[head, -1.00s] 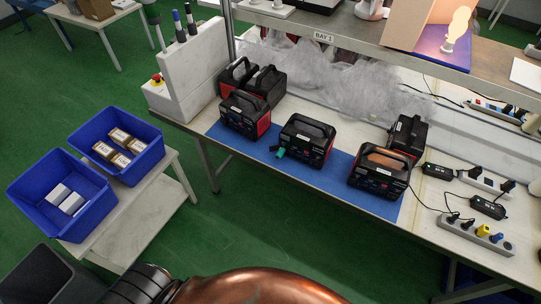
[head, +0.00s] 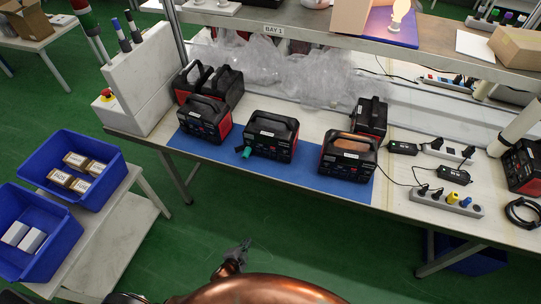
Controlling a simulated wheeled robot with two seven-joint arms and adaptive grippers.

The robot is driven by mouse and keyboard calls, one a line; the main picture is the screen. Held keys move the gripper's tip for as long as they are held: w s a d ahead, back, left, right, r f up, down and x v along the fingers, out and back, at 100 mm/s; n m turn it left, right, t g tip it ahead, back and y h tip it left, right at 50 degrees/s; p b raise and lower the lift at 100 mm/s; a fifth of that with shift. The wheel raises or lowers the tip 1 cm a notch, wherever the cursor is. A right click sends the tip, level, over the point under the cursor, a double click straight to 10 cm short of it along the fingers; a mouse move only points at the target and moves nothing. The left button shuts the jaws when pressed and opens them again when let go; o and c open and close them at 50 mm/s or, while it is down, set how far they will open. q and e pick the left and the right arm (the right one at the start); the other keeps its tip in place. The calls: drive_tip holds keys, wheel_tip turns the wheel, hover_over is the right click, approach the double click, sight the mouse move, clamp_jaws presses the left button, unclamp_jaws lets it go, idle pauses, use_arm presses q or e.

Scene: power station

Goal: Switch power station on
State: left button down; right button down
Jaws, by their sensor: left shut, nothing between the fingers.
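Several black-and-red power stations with carry handles stand on the workbench. On the blue mat (head: 300,177) are a left front one (head: 204,120), a middle one (head: 268,138) with a green plug (head: 244,151) at its front, and a right one (head: 346,166) with something brown on top under its handle. Others stand behind: a back-left pair (head: 226,86) and a back-right one (head: 371,117). Another (head: 525,168) stands at the far right edge. Switch states are too small to tell. My left gripper (head: 243,246) is shut and empty, low in front of the bench. My right gripper is out of view.
A power strip (head: 446,202) with plugs and two black adapters (head: 403,148) lie right of the mat. Blue bins (head: 100,200) stand on a white cart at left. A shelf marked BAY 1 (head: 275,29) overhangs the bench. Green floor before the bench is clear.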

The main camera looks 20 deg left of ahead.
sight(272, 149)
use_arm(q)
drive_tip(key=w+d+r+m+t, duration=0.1)
drive_tip(key=w+r+m+t, duration=0.1)
drive_tip(key=r, duration=1)
drive_tip(key=w+d+r+m+t+b, duration=0.1)
drive_tip(key=w+r, duration=0.4)
drive_tip(key=r, duration=0.7)
drive_tip(key=w+d+r+m+t, duration=0.1)
drive_tip(key=w+r+m+t, duration=0.2)
drive_tip(key=r, duration=1)
drive_tip(key=shift+w+m+t, duration=0.35)
drive_tip(key=shift+m+t, duration=0.05)
drive_tip(key=shift+t, duration=0.5)
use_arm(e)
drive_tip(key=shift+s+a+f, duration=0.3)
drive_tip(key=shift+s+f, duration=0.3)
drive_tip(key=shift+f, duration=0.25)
use_arm(q)
drive_tip(key=shift+w+d, duration=0.1)
drive_tip(key=w+b, duration=0.1)
drive_tip(key=w, duration=1.2)
drive_tip(key=shift+d+f, duration=0.1)
drive_tip(key=shift+f, duration=0.05)
drive_tip(key=shift+w, duration=0.4)
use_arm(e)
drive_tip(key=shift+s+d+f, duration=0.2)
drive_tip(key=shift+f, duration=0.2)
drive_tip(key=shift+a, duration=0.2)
